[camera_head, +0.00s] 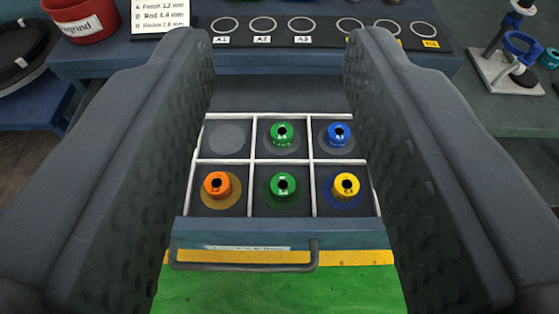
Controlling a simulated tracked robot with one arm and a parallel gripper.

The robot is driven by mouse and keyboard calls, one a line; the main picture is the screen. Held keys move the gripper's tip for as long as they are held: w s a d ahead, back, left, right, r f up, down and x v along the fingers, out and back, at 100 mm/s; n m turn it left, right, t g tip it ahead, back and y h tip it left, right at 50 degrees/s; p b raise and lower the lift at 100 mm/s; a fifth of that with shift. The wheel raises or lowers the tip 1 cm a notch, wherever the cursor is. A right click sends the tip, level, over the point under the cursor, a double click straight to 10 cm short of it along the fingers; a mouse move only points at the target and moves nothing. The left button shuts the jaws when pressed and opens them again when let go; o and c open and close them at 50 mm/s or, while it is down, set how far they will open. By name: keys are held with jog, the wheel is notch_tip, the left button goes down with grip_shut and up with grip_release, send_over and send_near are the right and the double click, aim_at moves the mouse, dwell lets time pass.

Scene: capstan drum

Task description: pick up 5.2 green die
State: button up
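Two green dies sit in the middle column of a divided drawer tray (250,160). One green die (282,135) is in the back middle compartment, the other green die (283,187) in the front middle one. Both stand upright with a dark centre hole. Their printed numbers are too small to read surely, so I cannot tell which is 5.2. My gripper (282,50) is open and empty, its two textured dark fingers spread on either side of the view, with the tray showing between them.
A blue die (339,134), a yellow die (346,187) and an orange die (217,186) share the tray. The back left compartment holds only a grey disc (227,138). A handle (245,267) fronts the drawer. Behind are a ring board (330,36), red pot (80,18) and stand (508,60).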

jog(key=shift+d, duration=0.1)
jog(key=o, duration=0.5)
jog(key=shift+w, duration=0.1)
jog(key=shift+o, duration=0.5)
jog(key=shift+w+p, duration=0.2)
jog(key=shift+p, duration=0.1)
jog(key=m+g+p, duration=1)
jog(key=p, duration=0.4)
send_over(281, 185)
notch_tip(281, 185, down, 13)
jog(key=f+m+g+p, duration=0.1)
jog(key=f+p, duration=0.1)
jog(key=f, duration=0.3)
jog(key=f+m+g+p, duration=0.2)
jog(key=f, duration=0.3)
jog(key=f+m+g+p, duration=0.2)
jog(key=f, duration=0.3)
jog(key=shift+s+d+f, duration=0.2)
jog(key=shift+s+f, duration=0.15)
jog(key=shift+f, duration=0.05)
jog(key=shift+w+a+f+b, duration=0.1)
jog(key=shift+w+f+b, duration=0.1)
jog(key=shift+f, duration=1.2)
jog(key=shift+w+a+f+b, duration=0.1)
jog(key=shift+w+f, duration=0.05)
jog(key=shift+f, duration=1.25)
